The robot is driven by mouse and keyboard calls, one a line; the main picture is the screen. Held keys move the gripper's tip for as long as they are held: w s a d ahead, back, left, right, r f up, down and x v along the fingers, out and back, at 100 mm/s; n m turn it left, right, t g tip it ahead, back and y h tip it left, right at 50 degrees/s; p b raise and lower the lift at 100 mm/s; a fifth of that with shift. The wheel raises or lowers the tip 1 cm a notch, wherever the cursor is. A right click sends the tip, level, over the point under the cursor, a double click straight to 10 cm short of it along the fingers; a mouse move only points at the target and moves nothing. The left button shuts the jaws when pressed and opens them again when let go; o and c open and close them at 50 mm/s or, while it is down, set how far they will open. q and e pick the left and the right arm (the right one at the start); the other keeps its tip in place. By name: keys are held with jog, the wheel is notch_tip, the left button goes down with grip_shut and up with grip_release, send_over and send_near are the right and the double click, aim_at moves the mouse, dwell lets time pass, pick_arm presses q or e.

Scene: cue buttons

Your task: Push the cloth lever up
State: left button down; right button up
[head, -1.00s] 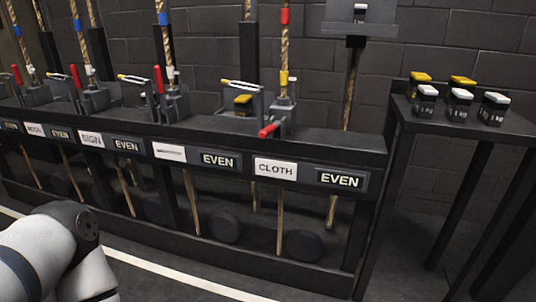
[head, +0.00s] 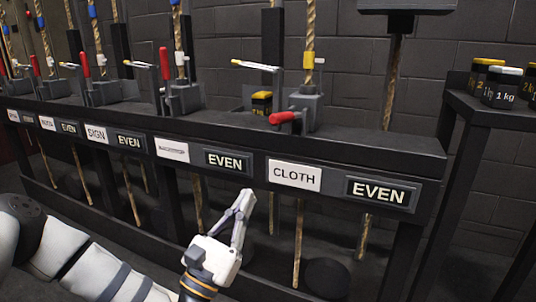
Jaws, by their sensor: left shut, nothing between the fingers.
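The cloth lever (head: 284,118) has a red handle that sticks out low toward me, above the white CLOTH label (head: 295,175). It sits at a grey rope-lock block (head: 308,104) with a yellow-banded rope (head: 308,58) through it. My left gripper (head: 248,194) is shut and empty. It points up in front of the rail, below and left of the CLOTH label and well below the lever, apart from it. My right gripper is not in view.
Other red levers (head: 164,64) stand upright to the left. A yellow-topped weight (head: 262,102) sits beside the cloth lock. EVEN displays (head: 378,193) line the rail's front. A stand (head: 486,112) with weights (head: 502,88) is at the right.

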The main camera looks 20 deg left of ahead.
pick_arm(q)
jog(key=s+r+x, duration=0.1)
jog(key=r+x, duration=0.1)
jog(key=x, duration=1)
jog(key=shift+r+b, duration=0.2)
jog(key=shift+b, duration=0.15)
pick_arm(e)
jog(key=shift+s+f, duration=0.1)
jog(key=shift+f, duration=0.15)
pick_arm(q)
jog(key=shift+d+r, duration=0.1)
jog(key=shift+d, duration=0.05)
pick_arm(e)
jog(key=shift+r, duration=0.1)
